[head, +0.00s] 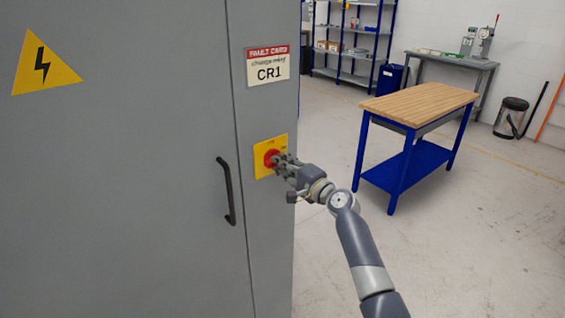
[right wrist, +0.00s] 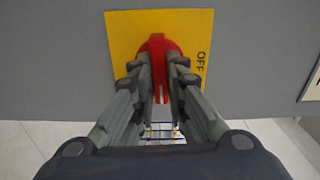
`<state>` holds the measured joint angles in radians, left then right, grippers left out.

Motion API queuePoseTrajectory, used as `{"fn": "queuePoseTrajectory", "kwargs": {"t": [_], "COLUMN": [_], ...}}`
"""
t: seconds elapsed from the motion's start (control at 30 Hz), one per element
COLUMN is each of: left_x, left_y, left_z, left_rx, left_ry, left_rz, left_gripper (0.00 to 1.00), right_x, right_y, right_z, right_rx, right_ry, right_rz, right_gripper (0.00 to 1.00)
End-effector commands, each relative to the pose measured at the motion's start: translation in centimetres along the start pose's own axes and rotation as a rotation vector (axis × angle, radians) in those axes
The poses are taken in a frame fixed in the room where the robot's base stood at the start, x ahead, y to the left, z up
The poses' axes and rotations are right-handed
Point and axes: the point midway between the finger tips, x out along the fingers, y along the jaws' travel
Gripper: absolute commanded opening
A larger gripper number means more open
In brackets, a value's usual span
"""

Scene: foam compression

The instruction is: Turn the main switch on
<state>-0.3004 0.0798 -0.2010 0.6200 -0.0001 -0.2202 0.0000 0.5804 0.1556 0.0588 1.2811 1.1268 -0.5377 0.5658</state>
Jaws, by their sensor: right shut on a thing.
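The main switch is a red rotary knob (head: 271,158) on a yellow plate (head: 262,168), mounted on the narrow right part of the grey cabinet. In the right wrist view the red knob (right wrist: 158,45) sits on the yellow plate (right wrist: 122,38), and the word OFF shows at the plate's right side. My right gripper (head: 282,160) reaches the knob from the right; its fingers (right wrist: 160,75) are shut on the knob's red grip, one on each side. The fingers hide part of the knob. My left gripper is not in view.
The grey cabinet (head: 120,180) has a black handle (head: 228,190) left of the switch and a fault card (head: 267,65) above it. A wood-topped blue workbench (head: 420,103) stands to the right. Shelves (head: 350,45) and a bin (head: 510,117) are farther back. Open floor lies between.

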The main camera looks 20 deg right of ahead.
Motion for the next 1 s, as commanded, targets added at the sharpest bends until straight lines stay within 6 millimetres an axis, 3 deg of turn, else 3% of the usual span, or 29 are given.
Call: {"fn": "queuePoseTrajectory", "kwargs": {"t": [0.67, 0.7, 0.8, 1.0], "left_x": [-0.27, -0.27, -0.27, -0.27], "left_y": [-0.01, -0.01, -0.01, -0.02], "left_z": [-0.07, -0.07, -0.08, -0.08], "left_rx": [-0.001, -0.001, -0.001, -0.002], "left_ry": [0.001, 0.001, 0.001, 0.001], "left_rz": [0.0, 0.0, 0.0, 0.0], "left_gripper": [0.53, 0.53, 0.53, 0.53], "right_x": [0.0, 0.0, 0.0, 0.01], "right_y": [0.17, 0.17, 0.15, 0.09], "right_z": [0.04, 0.04, 0.04, 0.03], "right_rx": [0.069, 0.069, 0.068, 0.066], "right_ry": [-0.001, -0.001, 0.0, 0.0], "right_rz": [0.002, 0.002, 0.002, 0.001], "right_gripper": [0.0, 0.16, 0.33, 0.33]}}
